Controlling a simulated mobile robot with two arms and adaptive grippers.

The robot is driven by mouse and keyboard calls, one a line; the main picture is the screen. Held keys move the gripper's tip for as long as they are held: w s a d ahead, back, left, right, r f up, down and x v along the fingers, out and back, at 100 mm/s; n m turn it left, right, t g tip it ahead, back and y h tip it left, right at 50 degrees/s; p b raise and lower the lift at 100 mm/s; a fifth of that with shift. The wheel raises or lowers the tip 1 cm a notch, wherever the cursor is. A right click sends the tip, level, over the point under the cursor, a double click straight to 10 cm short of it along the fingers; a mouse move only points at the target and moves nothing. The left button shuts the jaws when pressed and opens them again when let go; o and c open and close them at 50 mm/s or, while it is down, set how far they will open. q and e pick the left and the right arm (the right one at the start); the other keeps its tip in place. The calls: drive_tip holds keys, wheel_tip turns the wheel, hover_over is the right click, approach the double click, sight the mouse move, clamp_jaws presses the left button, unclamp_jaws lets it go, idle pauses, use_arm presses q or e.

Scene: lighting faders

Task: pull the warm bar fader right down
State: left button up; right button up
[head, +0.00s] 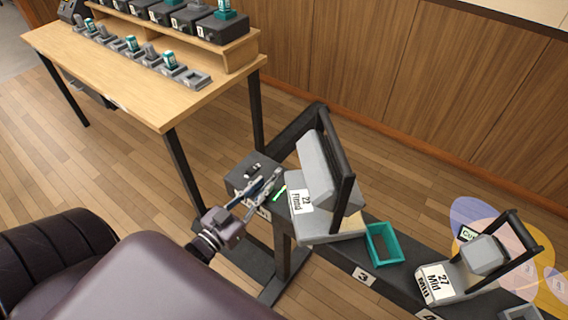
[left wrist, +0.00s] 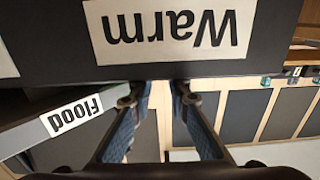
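The warm unit is a dark box (head: 240,178) on the black stand, with small light-and-dark parts (head: 254,170) on its top. In the left wrist view its white label (left wrist: 172,33) reads "Warm" upside down on a dark face (left wrist: 275,50). My left gripper (head: 268,182) reaches in from the lower left against the box's near right side. In the left wrist view the fingers (left wrist: 157,98) are spread, their tips at the box's lower edge, with nothing seen between them. The fader knob cannot be clearly made out. My right gripper is not in view.
A grey "22 Flood" lamp (head: 318,170) with a black handle stands close right of the gripper; a "Flood" label (left wrist: 72,116) shows in the wrist view. Beyond are a teal tray (head: 383,244) and a "27 Mid" lamp (head: 462,268). A wooden table (head: 120,88) stands upper left.

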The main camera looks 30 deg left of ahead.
sight(278, 170)
use_arm(q)
drive_tip(key=shift+w+d+p, duration=0.15)
drive_tip(key=shift+w+d, duration=0.05)
drive_tip(key=shift+w, duration=1.75)
drive_tip(key=shift+w+d+p, duration=0.15)
drive_tip(key=shift+w, duration=1.8)
drive_tip(key=shift+c, duration=0.4)
clamp_jaws()
drive_tip(key=shift+r, duration=0.1)
